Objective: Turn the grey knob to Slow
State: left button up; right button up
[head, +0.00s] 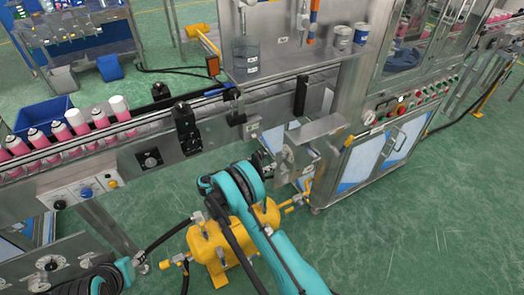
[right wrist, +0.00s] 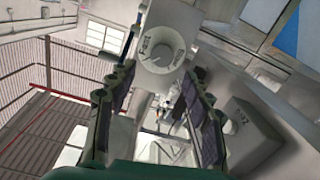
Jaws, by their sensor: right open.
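In the head view my right gripper (head: 268,164) is beside the metal bracket under the conveyor, partly hidden by my teal wrist. I cannot make out the knob clearly there.
A yellow tank (head: 210,250) stands on the floor below my right arm. The conveyor (head: 150,135) carries several pink cans at the left. A steel cabinet (head: 385,155) with buttons stands to the right. The green floor at the right front is clear.

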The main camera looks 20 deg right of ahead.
aim_at(282, 156)
jog(key=shift+m, duration=0.3)
jog(key=d, duration=0.2)
jog(key=d+b, duration=0.1)
jog(key=d, duration=0.1)
jog(key=d+f+b, duration=0.1)
jog(key=d, duration=0.1)
jog(key=shift+w, duration=0.35)
jog(key=shift+d+r, duration=0.15)
jog(key=shift+d, duration=0.4)
jog(key=c, duration=1.2)
